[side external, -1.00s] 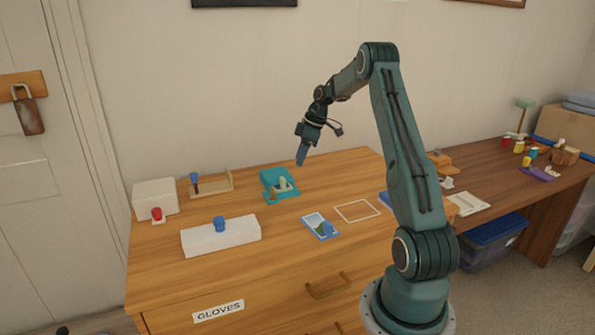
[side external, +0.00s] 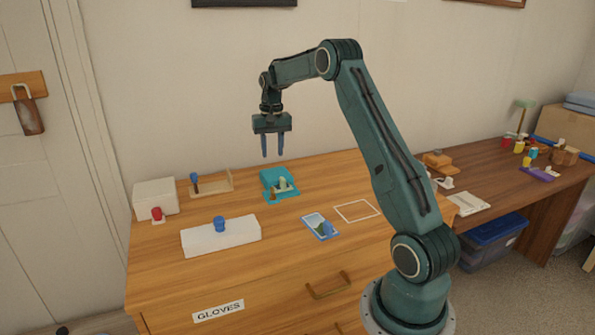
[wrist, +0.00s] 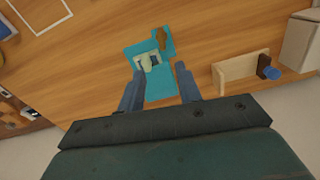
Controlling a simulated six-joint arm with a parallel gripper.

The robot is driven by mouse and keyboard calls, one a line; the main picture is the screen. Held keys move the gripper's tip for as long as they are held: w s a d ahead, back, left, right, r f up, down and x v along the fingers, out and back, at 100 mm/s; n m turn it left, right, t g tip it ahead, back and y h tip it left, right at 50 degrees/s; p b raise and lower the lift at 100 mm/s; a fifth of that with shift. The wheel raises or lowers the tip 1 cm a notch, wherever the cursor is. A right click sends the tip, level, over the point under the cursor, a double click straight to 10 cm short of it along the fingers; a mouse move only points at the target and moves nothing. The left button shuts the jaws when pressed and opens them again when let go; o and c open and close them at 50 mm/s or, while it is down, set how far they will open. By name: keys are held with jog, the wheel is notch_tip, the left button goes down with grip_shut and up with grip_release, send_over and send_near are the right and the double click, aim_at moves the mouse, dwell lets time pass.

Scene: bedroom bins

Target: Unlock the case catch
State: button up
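The teal case (side external: 270,178) sits towards the back middle of the dresser top. On it are a pale, cream-coloured catch (side external: 281,184) and a small brown piece (side external: 272,195) at its front edge. In the wrist view the case (wrist: 159,88) lies beyond and between my fingers, with the pale catch (wrist: 149,62) and the brown piece (wrist: 160,38) uncovered. My gripper (side external: 273,155) hangs pointing down above the case, apart from it. Its two blue fingers are spread with nothing between them; they also show in the wrist view (wrist: 158,82).
A wooden tray with a blue knob (side external: 194,178) and a white box with a red knob (side external: 156,214) stand left. A white block with a blue knob (side external: 220,244) is in front. A picture card (side external: 315,221) and white square outline (side external: 357,202) lie right.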

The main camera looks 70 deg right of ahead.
aim_at(272, 190)
jog(key=shift+w+a+r+m, duration=0.15)
jog(key=shift+a+m, duration=0.15)
jog(key=shift+m, duration=0.2)
notch_tip(272, 190, down, 14)
jog(key=shift+r, duration=0.1)
dwell(0.6)
grip_shut()
